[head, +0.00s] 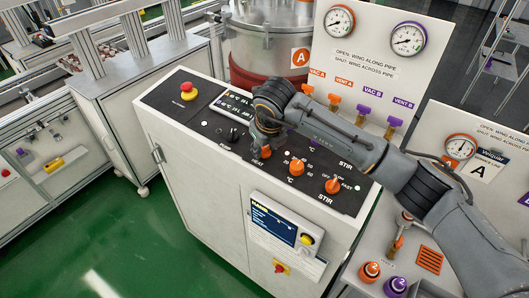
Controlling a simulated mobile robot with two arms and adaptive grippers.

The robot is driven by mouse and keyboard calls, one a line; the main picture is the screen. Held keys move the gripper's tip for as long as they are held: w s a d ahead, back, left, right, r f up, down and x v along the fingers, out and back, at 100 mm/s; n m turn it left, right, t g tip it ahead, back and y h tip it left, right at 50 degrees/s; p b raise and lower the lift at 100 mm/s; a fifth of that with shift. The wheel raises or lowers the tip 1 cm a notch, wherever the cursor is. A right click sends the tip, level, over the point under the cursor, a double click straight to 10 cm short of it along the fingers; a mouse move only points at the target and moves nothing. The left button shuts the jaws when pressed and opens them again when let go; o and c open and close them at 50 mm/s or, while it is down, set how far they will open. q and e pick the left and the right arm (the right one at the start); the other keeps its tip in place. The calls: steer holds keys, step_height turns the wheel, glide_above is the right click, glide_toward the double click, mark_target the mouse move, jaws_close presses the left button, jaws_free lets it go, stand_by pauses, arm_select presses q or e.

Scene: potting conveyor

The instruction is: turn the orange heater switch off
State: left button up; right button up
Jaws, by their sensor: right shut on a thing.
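A cabinet with a dark sloped control panel (190,112) stands in the middle of the head view. My right arm comes in from the right, and its gripper (262,150) points down at the panel just above the HEAT label. It is shut on the orange heater switch (266,152), of which only a small orange part shows between the fingers. The gripper hides the rest, so I cannot tell which way the switch points. My left gripper is not in view.
Orange temperature (297,167) and stir (332,185) knobs sit to the right of my gripper. A red emergency button (187,90) is at the panel's upper left. A steel vessel (268,45) and a white gauge board (372,62) with valves stand behind. Green floor is free at front left.

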steer(key=n+g+y+b, duration=0.1)
steer(key=n+b, duration=0.4)
steer(key=b, duration=0.1)
steer(key=shift+w+d+f+b, duration=0.1)
steer(key=shift+f+b, duration=0.05)
steer(key=shift+b, duration=0.2)
steer(key=n+b, duration=0.1)
steer(key=n, duration=0.1)
steer(key=shift+n+g, duration=0.4)
steer(key=shift+r+n+g+b, duration=0.25)
steer(key=shift+n+b, duration=0.35)
steer(key=shift+n, duration=0.3)
steer(key=o, duration=1.2)
steer(key=shift+c, duration=0.2)
steer(key=shift+r, duration=0.1)
steer(key=v, duration=1.1)
steer(key=shift+d+r, duration=0.3)
steer(key=shift+r, duration=0.05)
